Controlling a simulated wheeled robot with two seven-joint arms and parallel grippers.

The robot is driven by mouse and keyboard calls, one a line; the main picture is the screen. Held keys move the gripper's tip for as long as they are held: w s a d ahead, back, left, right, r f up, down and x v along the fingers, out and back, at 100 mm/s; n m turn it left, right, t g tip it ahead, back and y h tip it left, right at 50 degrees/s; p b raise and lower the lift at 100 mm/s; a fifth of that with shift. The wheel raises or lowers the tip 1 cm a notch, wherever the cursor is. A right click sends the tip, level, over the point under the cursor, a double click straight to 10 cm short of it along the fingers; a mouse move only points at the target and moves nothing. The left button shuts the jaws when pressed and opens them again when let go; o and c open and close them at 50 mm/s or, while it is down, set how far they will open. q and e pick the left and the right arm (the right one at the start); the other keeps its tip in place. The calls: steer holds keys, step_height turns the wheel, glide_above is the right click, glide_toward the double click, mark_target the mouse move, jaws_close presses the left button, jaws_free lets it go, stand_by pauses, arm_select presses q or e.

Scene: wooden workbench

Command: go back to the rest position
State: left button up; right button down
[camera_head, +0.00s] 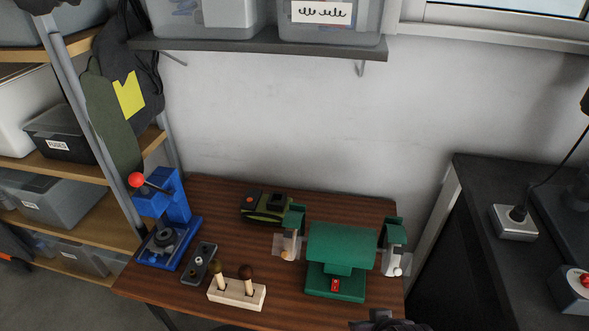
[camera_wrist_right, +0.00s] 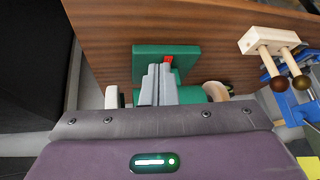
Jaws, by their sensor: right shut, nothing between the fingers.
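My right gripper (camera_wrist_right: 159,72) is shut and empty. In the right wrist view its grey fingers show against the green machine (camera_wrist_right: 145,52); I cannot tell whether they touch it. In the head view the green machine (camera_head: 340,243) stands on the right of the workbench (camera_head: 200,312), with a red switch on its front. A dark part of my own body shows at the bottom edge of the head view, in front of the machine; the right fingers cannot be made out there. My left gripper is in neither view.
A blue press (camera_head: 172,215) with a red knob stands at the bench's left. A wooden block (camera_head: 237,294) holds two wooden-handled tools. A dark plate (camera_head: 199,264) and a green-black device (camera_head: 265,206) lie nearby. A loaded shelf (camera_head: 240,45) hangs above; a black bench (camera_head: 470,210) stands right.

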steer(key=s+d+r+n+g+h, duration=0.1)
steer(key=s+d+r+n+g, duration=0.1)
steer(key=s+d+r+g, duration=0.25)
step_height(320, 180, down, 28)
steer(key=s, duration=0.2)
steer(key=s+d+f, duration=0.1)
steer(key=s+f, duration=0.9)
steer(key=s+d+f, duration=0.2)
steer(key=s+f, duration=0.8)
steer(key=shift+s+d+f+g, duration=0.3)
steer(key=shift+f+g, duration=0.05)
